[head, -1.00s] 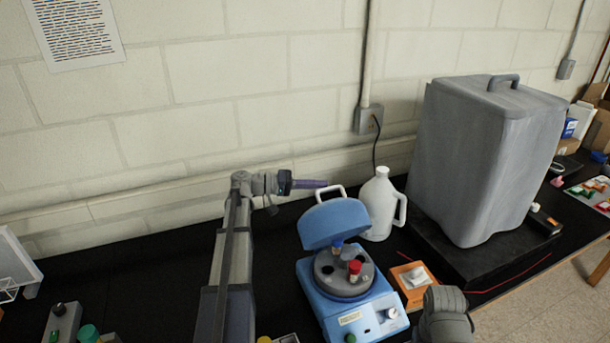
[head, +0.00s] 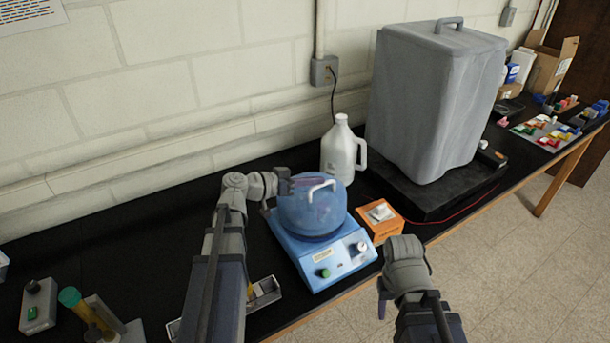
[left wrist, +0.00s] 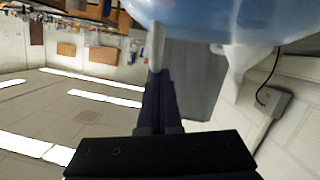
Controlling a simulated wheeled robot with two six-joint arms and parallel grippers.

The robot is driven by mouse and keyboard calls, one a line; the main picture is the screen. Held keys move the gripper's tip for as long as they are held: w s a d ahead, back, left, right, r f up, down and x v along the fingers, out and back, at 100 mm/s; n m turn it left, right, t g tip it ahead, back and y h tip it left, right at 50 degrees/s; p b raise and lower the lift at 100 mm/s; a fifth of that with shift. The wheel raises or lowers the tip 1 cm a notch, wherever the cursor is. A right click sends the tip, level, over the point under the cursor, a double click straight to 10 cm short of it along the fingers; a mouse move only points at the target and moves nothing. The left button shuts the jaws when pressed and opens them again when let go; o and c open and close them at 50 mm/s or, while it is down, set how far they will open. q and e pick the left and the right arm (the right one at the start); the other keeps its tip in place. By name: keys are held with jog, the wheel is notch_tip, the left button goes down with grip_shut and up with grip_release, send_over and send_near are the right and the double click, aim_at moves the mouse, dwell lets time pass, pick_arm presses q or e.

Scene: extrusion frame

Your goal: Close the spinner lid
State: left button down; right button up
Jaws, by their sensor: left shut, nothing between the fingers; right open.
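The spinner (head: 325,258) is a blue box with a white knob and a green knob on its front, standing on the black bench. Its translucent blue domed lid (head: 312,212) is down over the rotor and appears to rest on the body; any small gap at its rim cannot be told. My left gripper (head: 312,184) is shut and empty at the top of the lid, by the white handle (head: 322,189). In the left wrist view, its fingers (left wrist: 158,95) point at the handle and the blue lid (left wrist: 225,15). My right gripper (head: 383,300) is open and empty, low in front of the bench.
An orange box (head: 380,220) with a white piece on top stands just right of the spinner. A white jug (head: 340,150) is behind it. A large grey container (head: 430,105) stands on a black base at right. A tray (head: 265,292) lies at the front left.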

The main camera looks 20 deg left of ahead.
aim_at(317, 201)
pick_arm(q)
jog(key=shift+s+d+f+b, duration=0.35)
jog(key=shift+s+d+f, duration=0.2)
jog(key=shift+s, duration=0.2)
jog(key=shift+s+d+f, duration=0.1)
jog(key=shift+d, duration=0.05)
jog(key=shift+d+f, duration=0.1)
jog(key=shift+f, duration=0.1)
jog(key=shift+b, duration=0.3)
pick_arm(e)
jog(key=shift+s+d+f, duration=0.15)
jog(key=shift+s+f, duration=0.05)
jog(key=shift+f, duration=0.25)
jog(key=shift+s+d+f, duration=0.15)
jog(key=shift+s+f, duration=0.05)
jog(key=shift+f, duration=0.2)
pick_arm(q)
jog(key=shift+s, duration=0.1)
